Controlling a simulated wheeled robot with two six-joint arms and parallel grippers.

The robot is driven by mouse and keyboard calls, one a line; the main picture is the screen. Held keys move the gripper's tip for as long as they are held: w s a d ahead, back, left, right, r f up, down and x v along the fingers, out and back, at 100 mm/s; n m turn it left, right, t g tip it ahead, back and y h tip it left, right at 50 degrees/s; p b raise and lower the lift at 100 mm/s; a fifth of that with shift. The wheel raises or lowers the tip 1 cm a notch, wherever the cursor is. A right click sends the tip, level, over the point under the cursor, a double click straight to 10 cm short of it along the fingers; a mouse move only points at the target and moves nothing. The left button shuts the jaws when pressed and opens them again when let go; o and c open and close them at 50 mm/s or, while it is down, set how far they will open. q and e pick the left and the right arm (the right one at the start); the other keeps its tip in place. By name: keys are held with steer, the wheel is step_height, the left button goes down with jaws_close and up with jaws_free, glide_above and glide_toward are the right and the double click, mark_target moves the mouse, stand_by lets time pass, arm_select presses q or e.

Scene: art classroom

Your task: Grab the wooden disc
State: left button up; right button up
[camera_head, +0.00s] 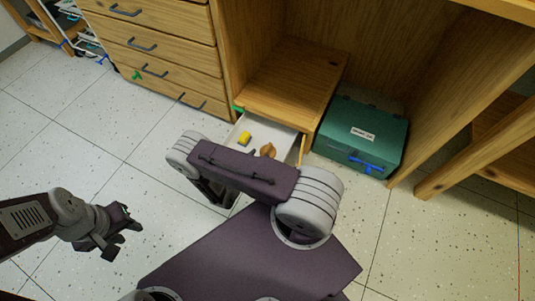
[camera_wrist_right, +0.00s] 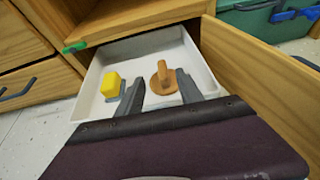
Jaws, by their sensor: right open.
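The wooden disc (camera_wrist_right: 160,84) lies in an open drawer and carries an upright peg or knob. It also shows in the head view (camera_head: 268,151), partly hidden by my right arm. My right gripper (camera_wrist_right: 159,77) is open, with one finger on each side of the disc in the wrist view. No contact with the disc is visible. In the head view the right gripper is mostly hidden behind my own arm. My left gripper (camera_head: 122,231) is open and empty over the floor at the left.
The white-lined drawer (camera_wrist_right: 192,58) also holds a yellow block (camera_wrist_right: 111,85) left of the disc, with my left finger close to it. A green box (camera_head: 340,128) with a blue latch stands right of the drawer. A closed wooden drawer unit (camera_head: 180,30) stands at the left.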

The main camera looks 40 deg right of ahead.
mark_target(266, 150)
steer(key=b+x, duration=0.2)
steer(key=x, duration=0.1)
steer(key=shift+s+f, duration=0.1)
steer(key=shift+f, duration=0.25)
steer(key=shift+d+r, duration=0.1)
steer(key=shift+d, duration=0.1)
steer(key=b+x, duration=0.5)
steer(key=shift+s+a+f, duration=0.15)
steer(key=shift+a+f, duration=0.05)
steer(key=shift+f, duration=0.2)
steer(key=shift+d+r, duration=0.1)
steer(key=shift+d, duration=0.1)
steer(key=shift+r, duration=0.1)
jaws_close()
